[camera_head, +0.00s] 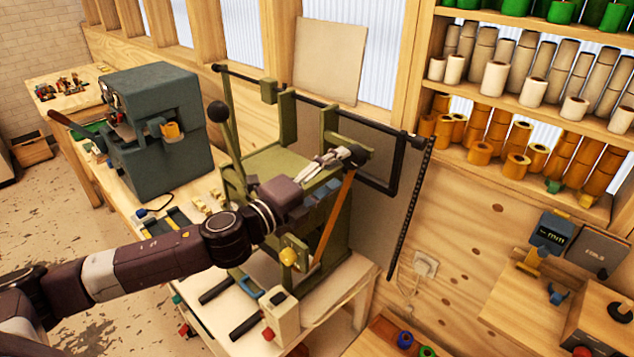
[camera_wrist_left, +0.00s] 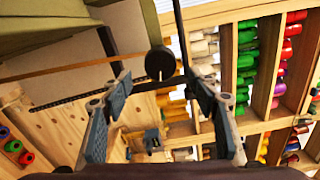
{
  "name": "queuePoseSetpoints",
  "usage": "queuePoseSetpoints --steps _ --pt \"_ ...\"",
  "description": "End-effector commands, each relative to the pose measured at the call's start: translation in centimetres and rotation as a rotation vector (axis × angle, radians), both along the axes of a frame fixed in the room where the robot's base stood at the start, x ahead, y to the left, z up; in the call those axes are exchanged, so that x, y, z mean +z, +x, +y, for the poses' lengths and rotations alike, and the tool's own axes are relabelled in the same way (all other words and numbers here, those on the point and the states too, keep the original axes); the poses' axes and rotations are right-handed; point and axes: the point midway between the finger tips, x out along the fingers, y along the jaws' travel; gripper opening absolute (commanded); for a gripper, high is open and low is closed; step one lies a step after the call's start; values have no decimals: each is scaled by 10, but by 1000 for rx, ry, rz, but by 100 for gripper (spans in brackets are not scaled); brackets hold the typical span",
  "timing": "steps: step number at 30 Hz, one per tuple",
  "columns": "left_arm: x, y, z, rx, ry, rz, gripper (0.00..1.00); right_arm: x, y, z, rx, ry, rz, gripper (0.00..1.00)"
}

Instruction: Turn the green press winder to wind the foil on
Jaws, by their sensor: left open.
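The green press (camera_head: 283,150) stands on the pale wooden bench in the middle of the head view. My left gripper (camera_head: 332,160) reaches across its front to its upper right side. A dark round winder end (camera_head: 356,155) shows just beyond the fingertips. In the left wrist view, a dark round end (camera_wrist_left: 159,62) lies ahead, between the lines of the two open fingers (camera_wrist_left: 155,82). The fingers hold nothing. Whether they touch the winder cannot be told. My arm hides part of the press front. My right gripper is not in view.
A grey-green machine (camera_head: 160,125) is behind left. Shelves of foil rolls (camera_head: 525,85) fill the right wall.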

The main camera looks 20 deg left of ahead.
Motion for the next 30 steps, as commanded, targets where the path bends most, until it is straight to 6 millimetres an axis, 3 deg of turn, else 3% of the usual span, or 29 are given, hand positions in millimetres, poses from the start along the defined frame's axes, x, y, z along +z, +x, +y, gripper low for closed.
queuePoseSetpoints --steps 13,30 --pt "-2 -43 15 0 1 3 54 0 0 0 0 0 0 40" --pt "0 -52 18 -2 0 0 54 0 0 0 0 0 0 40"
